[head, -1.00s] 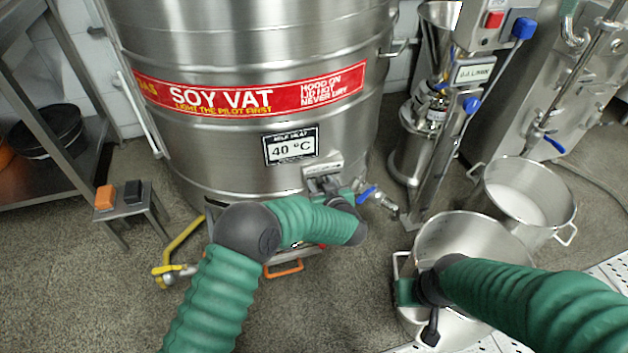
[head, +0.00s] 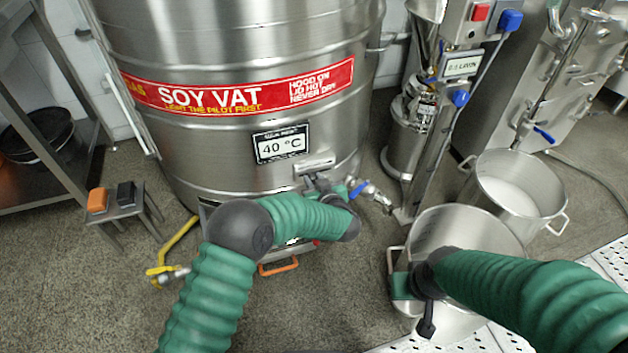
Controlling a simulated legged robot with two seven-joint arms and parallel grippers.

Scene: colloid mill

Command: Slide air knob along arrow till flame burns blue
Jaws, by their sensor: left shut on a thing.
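The steel soy vat (head: 235,60) stands in front of me. Under it, mostly behind my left forearm, is the burner area, with an orange handle (head: 278,268) showing low down. My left gripper (head: 322,186) is at the vat's lower front, partly behind my own wrist. It is shut on a small part that my arm hides, at the place of the air knob. I cannot make out the knob, the arrow or any flame. My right gripper (head: 418,292) hangs over the near steel pot (head: 465,228); I cannot tell whether its jaws are open.
A blue-handled tap (head: 370,193) sticks out right of my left wrist. A yellow pipe (head: 178,245) with a valve lies left of it. A small stool (head: 125,208) holds an orange and a black block. A second pot (head: 515,190) with white contents stands right.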

